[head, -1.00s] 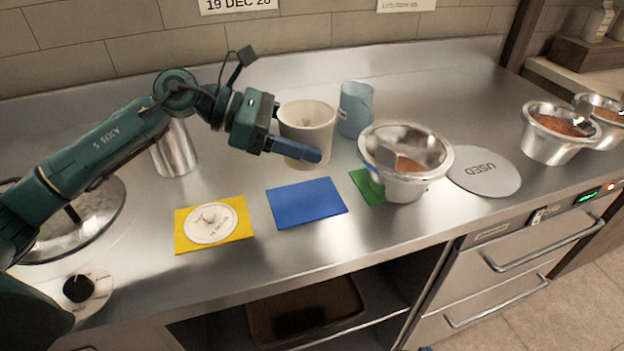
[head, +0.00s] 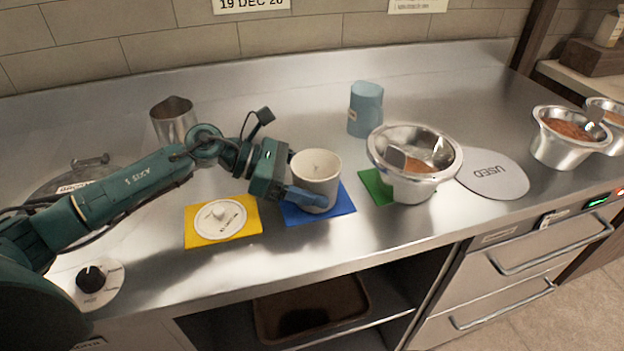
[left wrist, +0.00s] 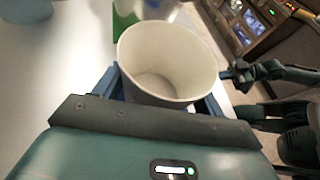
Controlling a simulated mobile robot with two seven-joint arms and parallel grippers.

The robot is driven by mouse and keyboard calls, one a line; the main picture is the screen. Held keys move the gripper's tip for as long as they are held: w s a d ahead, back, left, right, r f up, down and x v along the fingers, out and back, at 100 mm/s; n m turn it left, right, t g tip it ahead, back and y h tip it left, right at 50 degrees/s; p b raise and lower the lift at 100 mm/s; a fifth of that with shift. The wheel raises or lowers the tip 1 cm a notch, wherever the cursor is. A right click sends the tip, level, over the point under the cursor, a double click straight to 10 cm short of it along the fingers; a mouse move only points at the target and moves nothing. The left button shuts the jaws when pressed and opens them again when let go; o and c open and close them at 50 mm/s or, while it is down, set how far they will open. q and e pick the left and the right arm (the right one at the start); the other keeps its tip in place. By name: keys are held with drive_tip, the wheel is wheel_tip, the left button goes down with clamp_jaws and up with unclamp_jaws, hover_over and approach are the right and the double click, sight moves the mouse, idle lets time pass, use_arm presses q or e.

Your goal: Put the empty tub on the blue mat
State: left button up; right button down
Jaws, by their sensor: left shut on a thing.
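The empty tub (head: 316,169) is an off-white, open-topped tub, upright over the blue mat (head: 344,204). Its base overlaps the mat; I cannot tell whether it touches it. My left gripper (head: 308,199) comes in from the left and is shut on the tub low on its side. In the left wrist view the tub (left wrist: 168,62) sits between the blue fingers (left wrist: 160,92), and its inside is bare. The tub and fingers hide part of the mat.
Left of the blue mat is a yellow mat (head: 252,232) with a white lid (head: 221,219). On the right, a steel bowl (head: 415,185) with a scoop overlaps a green mat (head: 373,186). A blue jug (head: 365,108) stands behind. A grey USED disc (head: 493,175) lies further right.

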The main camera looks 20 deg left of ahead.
use_arm(q)
drive_tip(key=o, duration=1.3)
drive_tip(key=shift+f, duration=0.1)
drive_tip(key=shift+a+r, duration=0.15)
drive_tip(key=shift+r, duration=0.05)
drive_tip(key=b+v, duration=0.2)
drive_tip(key=v, duration=0.8)
drive_tip(key=shift+s+a, duration=0.1)
drive_tip(key=shift+a, duration=0.3)
drive_tip(key=shift+s+a+r, duration=0.15)
drive_tip(key=shift+a+r, duration=0.1)
drive_tip(key=shift+a, duration=0.15)
